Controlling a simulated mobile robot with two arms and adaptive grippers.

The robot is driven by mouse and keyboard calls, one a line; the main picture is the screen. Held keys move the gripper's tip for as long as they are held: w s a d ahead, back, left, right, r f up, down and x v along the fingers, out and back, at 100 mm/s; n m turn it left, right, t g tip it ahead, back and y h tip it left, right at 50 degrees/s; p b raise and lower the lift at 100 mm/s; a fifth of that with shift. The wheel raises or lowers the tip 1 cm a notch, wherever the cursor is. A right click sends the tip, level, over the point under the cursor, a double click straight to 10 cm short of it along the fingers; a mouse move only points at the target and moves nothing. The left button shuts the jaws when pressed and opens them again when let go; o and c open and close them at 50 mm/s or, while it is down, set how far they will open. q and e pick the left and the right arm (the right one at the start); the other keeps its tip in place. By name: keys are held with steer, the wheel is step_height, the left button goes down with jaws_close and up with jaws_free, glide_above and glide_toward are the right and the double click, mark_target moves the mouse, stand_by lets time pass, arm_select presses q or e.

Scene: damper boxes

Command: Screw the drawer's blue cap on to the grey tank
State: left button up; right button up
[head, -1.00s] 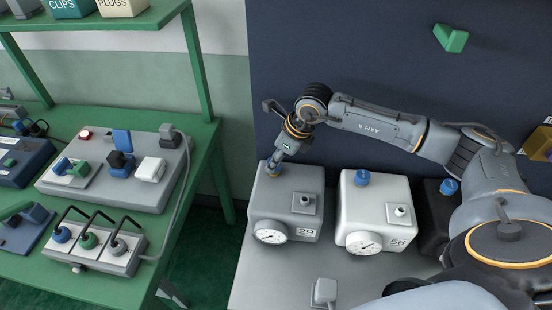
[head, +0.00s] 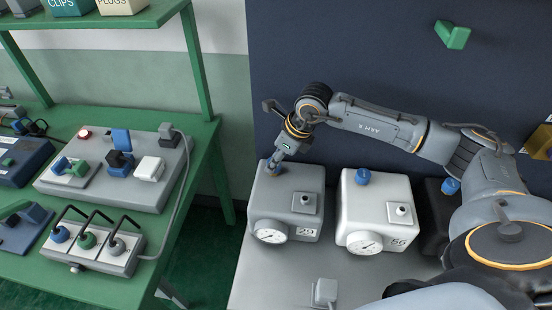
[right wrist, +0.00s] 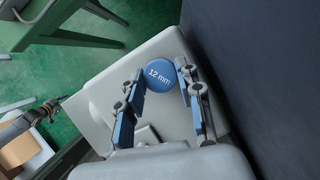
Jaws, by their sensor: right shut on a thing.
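The grey tank (head: 262,205) stands on the bench, with a round gauge on its front and a plate marked 29. My right gripper (head: 273,169) points down at the left part of its top. In the right wrist view, the blue cap (right wrist: 159,78), marked 12 mm, sits between the fingertips of my right gripper (right wrist: 161,73), which is shut on it. The cap is at the tank's top, which also shows in the right wrist view (right wrist: 105,88). I cannot tell how far it is seated, because its underside is hidden.
A white tank (head: 374,215) with a blue cap stands to the right, then a black tank (head: 433,208) with a blue cap, partly behind my arm. A dark wall (head: 360,50) rises close behind. A green table (head: 190,205) with switch boxes is at left.

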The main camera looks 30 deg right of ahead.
steer(key=shift+f+b, duration=0.1)
steer(key=shift+b, duration=0.3)
stand_by(0.6)
steer(key=o, duration=0.9)
steer(key=shift+c, duration=1.3)
steer(key=shift+w+a, duration=0.15)
steer(key=shift+w, duration=0.1)
